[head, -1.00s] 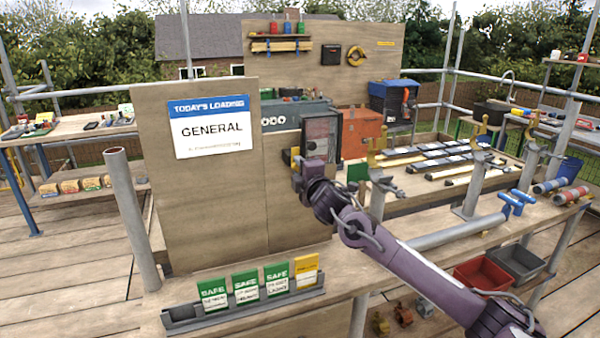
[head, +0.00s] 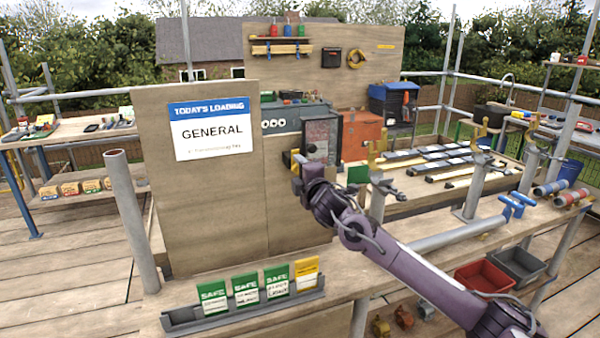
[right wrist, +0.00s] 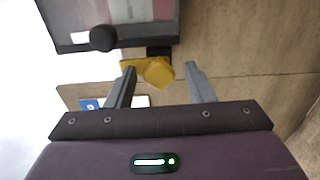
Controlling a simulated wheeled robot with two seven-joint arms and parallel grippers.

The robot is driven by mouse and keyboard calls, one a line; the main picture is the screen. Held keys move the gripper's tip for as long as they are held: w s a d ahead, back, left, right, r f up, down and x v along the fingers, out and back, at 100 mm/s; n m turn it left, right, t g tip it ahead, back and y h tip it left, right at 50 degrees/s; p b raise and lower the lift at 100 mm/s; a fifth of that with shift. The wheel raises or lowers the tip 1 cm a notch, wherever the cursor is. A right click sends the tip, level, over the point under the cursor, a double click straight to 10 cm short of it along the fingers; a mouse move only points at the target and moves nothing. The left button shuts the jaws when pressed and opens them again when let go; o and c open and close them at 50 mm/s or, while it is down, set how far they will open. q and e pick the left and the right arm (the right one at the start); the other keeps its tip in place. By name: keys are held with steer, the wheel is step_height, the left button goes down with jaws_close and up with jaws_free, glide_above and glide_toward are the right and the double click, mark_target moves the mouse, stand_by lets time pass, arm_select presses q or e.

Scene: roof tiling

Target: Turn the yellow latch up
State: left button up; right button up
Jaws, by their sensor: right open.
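The yellow latch (right wrist: 158,72) sits on the plywood board beside a dark-framed case in the right wrist view. My right gripper (right wrist: 160,72) is open, with one finger on each side of the latch. I cannot tell whether either finger touches it. In the head view the right gripper (head: 298,170) is at the board, and its wrist partly hides the latch. My left gripper is not in view.
The dark-framed case (head: 322,137) stands out from the board just right of the gripper, with a round dark knob (right wrist: 103,38). A "GENERAL" sign (head: 212,130) is on the board to the left. A tray of green and yellow cards (head: 245,308) lies on the bench below.

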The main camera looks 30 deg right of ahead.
steer(key=b+v, duration=0.2)
steer(key=v, duration=0.5)
steer(key=shift+s, duration=0.4)
steer(key=shift+a, duration=0.1)
